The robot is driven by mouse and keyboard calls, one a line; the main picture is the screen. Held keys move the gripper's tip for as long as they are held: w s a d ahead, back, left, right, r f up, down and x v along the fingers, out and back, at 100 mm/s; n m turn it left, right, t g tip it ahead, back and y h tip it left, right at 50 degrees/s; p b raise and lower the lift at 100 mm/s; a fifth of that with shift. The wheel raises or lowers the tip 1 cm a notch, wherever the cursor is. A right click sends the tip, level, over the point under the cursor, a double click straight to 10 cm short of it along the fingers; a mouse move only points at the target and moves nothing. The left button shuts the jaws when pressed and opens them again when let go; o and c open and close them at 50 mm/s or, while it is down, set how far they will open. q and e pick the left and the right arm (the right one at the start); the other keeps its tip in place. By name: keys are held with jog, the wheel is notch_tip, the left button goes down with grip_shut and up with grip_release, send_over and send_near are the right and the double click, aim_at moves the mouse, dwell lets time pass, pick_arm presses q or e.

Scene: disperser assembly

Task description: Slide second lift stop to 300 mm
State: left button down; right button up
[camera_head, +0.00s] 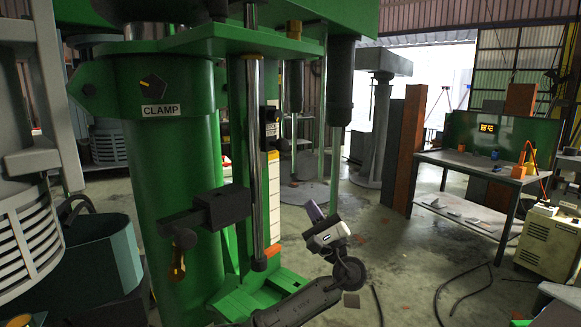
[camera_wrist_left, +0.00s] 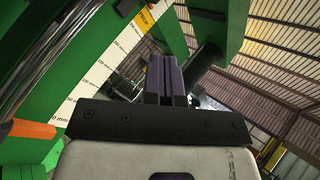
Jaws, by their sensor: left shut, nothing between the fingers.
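A white scale (camera_head: 273,205) with mm marks stands on the green machine, and its lower labels show in the wrist view (camera_wrist_left: 98,68). A chrome rod (camera_head: 255,170) runs upright beside it. A small black block (camera_head: 269,128) with a round knob sits high near the scale. A larger black block (camera_head: 222,207) sits lower, at the rod's left. I cannot tell which is the second lift stop. My left gripper (camera_head: 315,210), with purple fingers, is shut and empty, right of the scale and apart from both blocks. Its fingers also show in the wrist view (camera_wrist_left: 165,78). My right gripper is out of view.
An orange piece (camera_head: 272,251) sits at the scale's lower end. The green clamp column (camera_head: 170,180) stands left, with a brass-coloured handle (camera_head: 177,268) in front. A dark cylinder (camera_head: 341,85) hangs above my gripper.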

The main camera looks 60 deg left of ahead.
pick_arm(q)
jog(key=s+a+r+m+b, duration=0.1)
jog(key=a+r+m+b, duration=0.2)
jog(key=a+r+m, duration=0.3)
jog(key=shift+a+r, duration=1.25)
jog(key=shift+r, duration=0.75)
jog(key=shift+s+r+p, duration=0.15)
jog(key=shift+r+p, duration=0.35)
jog(key=shift+p, duration=0.15)
jog(key=shift+d, duration=0.15)
